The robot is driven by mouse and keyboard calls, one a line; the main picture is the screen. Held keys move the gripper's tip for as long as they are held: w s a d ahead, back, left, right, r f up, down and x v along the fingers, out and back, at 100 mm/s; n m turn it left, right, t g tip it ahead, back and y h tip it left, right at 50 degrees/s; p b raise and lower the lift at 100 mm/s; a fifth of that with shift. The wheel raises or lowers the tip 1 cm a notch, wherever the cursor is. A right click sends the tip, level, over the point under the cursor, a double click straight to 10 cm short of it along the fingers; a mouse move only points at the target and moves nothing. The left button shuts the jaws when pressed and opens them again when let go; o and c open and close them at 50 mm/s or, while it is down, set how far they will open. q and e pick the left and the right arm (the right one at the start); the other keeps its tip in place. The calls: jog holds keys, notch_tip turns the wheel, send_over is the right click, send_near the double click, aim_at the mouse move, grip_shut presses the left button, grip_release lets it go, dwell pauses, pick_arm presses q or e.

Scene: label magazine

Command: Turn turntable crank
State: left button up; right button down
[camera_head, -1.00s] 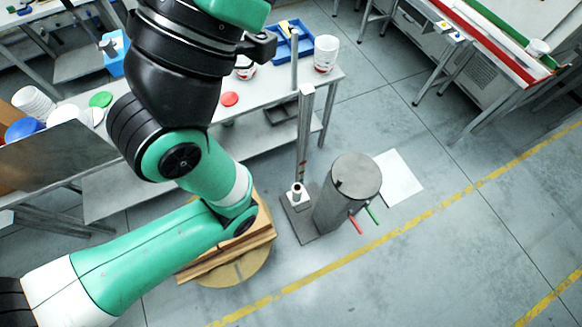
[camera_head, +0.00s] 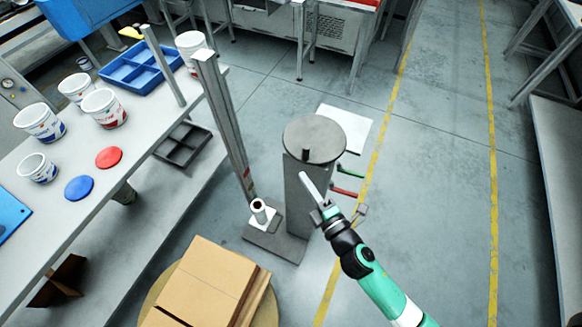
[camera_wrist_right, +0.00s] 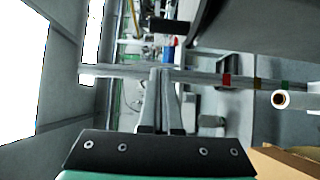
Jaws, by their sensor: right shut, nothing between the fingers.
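A grey pedestal (camera_head: 300,203) stands on the floor, with a flat round grey turntable disc (camera_head: 325,135) on top. A short black upright peg (camera_head: 306,156), seemingly the crank knob, stands near the disc's front edge. In the right wrist view the peg (camera_wrist_right: 167,25) sticks out beyond my fingertips, beside the dark disc (camera_wrist_right: 250,28). My right gripper (camera_head: 303,175) is at the pedestal's front side, its fingertips just below the peg in the picture. Its fingers are shut and empty, apart from the peg in the right wrist view (camera_wrist_right: 160,72). My left gripper is not in view.
Red (camera_head: 344,192) and green (camera_head: 350,172) handles project from the pedestal's right side, close to my right gripper. A tall metal post (camera_head: 226,125) and a white roll (camera_head: 259,206) stand to the left. Cardboard (camera_head: 205,285) lies in front.

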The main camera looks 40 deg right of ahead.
aim_at(304, 157)
jog(key=x, duration=1.1)
jog(key=s, duration=0.1)
jog(key=s+d+p, duration=0.2)
jog(key=shift+s+r, duration=0.15)
jog(key=shift+s, duration=0.25)
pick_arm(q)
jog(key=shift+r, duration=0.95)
pick_arm(e)
jog(key=shift+s, duration=0.1)
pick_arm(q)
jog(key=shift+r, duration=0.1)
pick_arm(e)
jog(key=shift+s+y+p, duration=0.15)
jog(key=shift+y+p, duration=0.15)
jog(key=shift+p, duration=0.25)
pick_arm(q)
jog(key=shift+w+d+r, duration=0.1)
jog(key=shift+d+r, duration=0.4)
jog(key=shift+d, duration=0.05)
pick_arm(e)
jog(key=shift+s+d+n, duration=0.1)
jog(key=shift+n, duration=0.2)
pick_arm(q)
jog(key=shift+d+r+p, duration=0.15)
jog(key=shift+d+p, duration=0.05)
jog(key=shift+p, duration=0.15)
pick_arm(e)
jog(key=shift+d+y, duration=0.1)
jog(key=shift+y, duration=0.2)
